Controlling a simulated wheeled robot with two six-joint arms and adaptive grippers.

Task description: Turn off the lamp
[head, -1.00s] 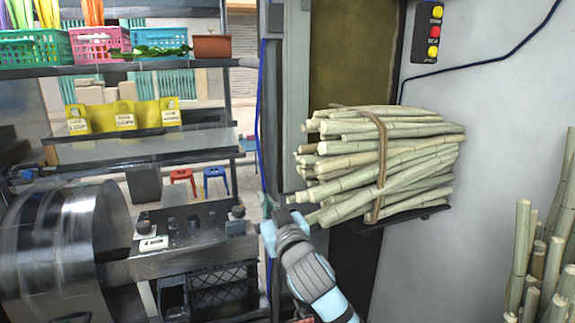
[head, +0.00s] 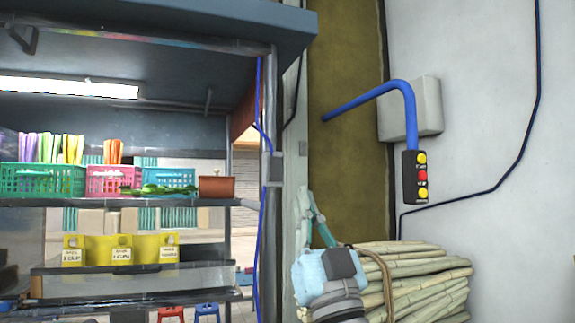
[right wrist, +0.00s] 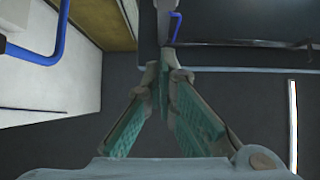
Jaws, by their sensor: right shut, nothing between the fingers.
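The lamp (head: 68,87) is a lit white tube under the stall roof at the upper left of the head view. A bright strip (right wrist: 293,125), probably the same lamp, shows at the right of the right wrist view. A small grey box (head: 273,168), perhaps a switch, sits on the stall's post with blue cable running to it. My right gripper (head: 311,197) points up, right of that post and in front of the bundled canes. In the right wrist view its teal fingers (right wrist: 163,68) meet at the tips, with nothing between them. My left gripper is out of view.
A black button box (head: 416,177) with yellow and red buttons hangs on a blue pipe (head: 411,115) by the wall. Bundled canes (head: 430,275) lie below it. Shelves hold colored baskets (head: 45,180) at left. The roof edge (head: 290,35) overhangs above.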

